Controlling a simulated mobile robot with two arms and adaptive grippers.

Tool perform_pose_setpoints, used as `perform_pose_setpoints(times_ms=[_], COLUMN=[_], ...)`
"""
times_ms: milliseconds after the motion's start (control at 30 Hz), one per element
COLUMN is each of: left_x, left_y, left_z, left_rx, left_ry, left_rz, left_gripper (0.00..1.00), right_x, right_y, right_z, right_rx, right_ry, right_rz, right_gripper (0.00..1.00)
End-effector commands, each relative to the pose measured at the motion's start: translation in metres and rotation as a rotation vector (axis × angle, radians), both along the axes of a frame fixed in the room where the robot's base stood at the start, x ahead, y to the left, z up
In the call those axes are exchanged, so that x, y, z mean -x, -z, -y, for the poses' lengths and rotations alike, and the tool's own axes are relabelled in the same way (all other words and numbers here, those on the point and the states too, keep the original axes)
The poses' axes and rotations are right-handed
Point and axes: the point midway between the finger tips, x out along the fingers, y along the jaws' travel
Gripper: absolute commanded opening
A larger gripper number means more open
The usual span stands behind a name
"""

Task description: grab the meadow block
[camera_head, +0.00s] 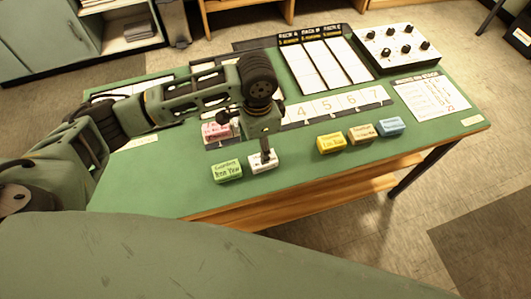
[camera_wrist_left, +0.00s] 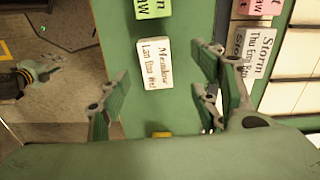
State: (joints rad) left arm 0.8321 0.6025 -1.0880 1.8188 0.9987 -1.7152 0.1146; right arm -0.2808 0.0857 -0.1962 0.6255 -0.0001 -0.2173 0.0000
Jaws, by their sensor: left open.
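The meadow block (camera_wrist_left: 155,63) is white with dark lettering. In the wrist view it lies on the green table top, beyond the fingertips and between their lines. In the head view the white block (camera_head: 263,164) is at the table's near side, partly hidden by my left gripper (camera_head: 265,152). My left gripper is open in the wrist view (camera_wrist_left: 160,98), its fingers apart with nothing between them. I cannot tell the exact height between fingertips and block. My right gripper is not in view.
A green block (camera_head: 227,171) lies close left of the white one. Yellow (camera_head: 331,143), tan (camera_head: 362,134) and blue (camera_head: 391,126) blocks lie to the right. A pink block (camera_head: 215,132) and the storm block (camera_wrist_left: 254,50) lie by the numbered row (camera_head: 345,102). A knob box (camera_head: 396,45) stands behind.

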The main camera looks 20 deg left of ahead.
Motion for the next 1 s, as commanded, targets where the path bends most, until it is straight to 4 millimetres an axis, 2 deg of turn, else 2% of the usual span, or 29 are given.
perform_pose_setpoints(times_ms=[333,533,800,1000], left_x=[-0.002,-0.002,-0.003,-0.003], left_y=[0.042,0.067,0.071,0.071], left_z=[0.009,0.011,0.011,0.011], left_rx=[0.000,0.001,0.002,0.002], left_ry=[0.001,0.001,0.001,0.001], left_rz=[-0.003,0.001,0.003,0.003], left_gripper=[0.58,0.58,0.58,0.40], right_x=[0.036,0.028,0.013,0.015], right_y=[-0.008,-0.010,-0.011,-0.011], right_z=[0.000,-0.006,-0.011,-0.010], right_rx=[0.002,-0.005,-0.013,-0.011], right_ry=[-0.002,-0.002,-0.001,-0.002], right_rz=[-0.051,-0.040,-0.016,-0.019], right_gripper=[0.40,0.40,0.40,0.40])
